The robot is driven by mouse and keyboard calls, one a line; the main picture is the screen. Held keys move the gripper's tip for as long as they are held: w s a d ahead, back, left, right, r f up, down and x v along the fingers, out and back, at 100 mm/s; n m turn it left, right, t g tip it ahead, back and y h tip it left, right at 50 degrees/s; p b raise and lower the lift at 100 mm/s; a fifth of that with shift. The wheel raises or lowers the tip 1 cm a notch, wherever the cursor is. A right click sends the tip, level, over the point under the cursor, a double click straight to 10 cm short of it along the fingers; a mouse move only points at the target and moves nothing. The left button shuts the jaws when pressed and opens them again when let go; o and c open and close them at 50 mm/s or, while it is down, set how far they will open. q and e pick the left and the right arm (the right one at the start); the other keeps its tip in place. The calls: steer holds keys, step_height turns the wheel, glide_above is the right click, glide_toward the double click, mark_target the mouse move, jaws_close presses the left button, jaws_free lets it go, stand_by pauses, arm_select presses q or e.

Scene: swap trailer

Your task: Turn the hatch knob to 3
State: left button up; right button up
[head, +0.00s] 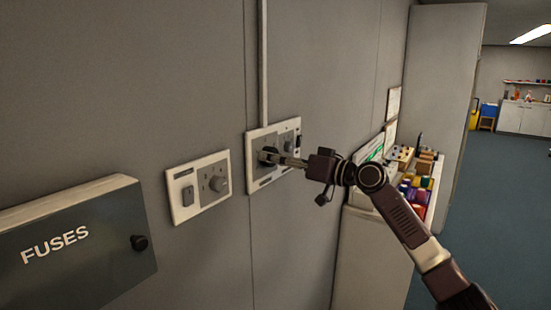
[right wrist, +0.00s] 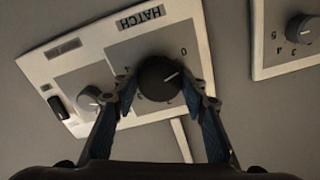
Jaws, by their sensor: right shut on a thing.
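The hatch knob (right wrist: 158,76) is a round black knob on a grey square under a HATCH label (right wrist: 141,18) in the right wrist view. Its white pointer line points to the right and slightly up, below the printed 0 (right wrist: 184,50); most other digits are hidden or too small to read. In the head view the knob (head: 266,155) sits at the left of the far white wall panel (head: 262,183). My right gripper (head: 288,161) reaches it from the right. Its blue-padded fingers (right wrist: 168,95) are shut on the knob, one on each side. My left gripper is not in view.
The same panel carries a smaller grey knob (right wrist: 90,99) and a black switch (right wrist: 59,107). A second panel with a grey knob (head: 219,184) is to the left, then the FUSES box (head: 80,250). A cluttered counter (head: 350,225) stands right, behind my arm.

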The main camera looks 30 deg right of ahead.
steer(key=m+p, duration=1.5)
steer(key=m, duration=1.8)
steer(key=shift+f+m, duration=0.1)
steer(key=shift+m, duration=0.3)
steer(key=o, duration=1.2)
steer(key=shift+c, duration=0.2)
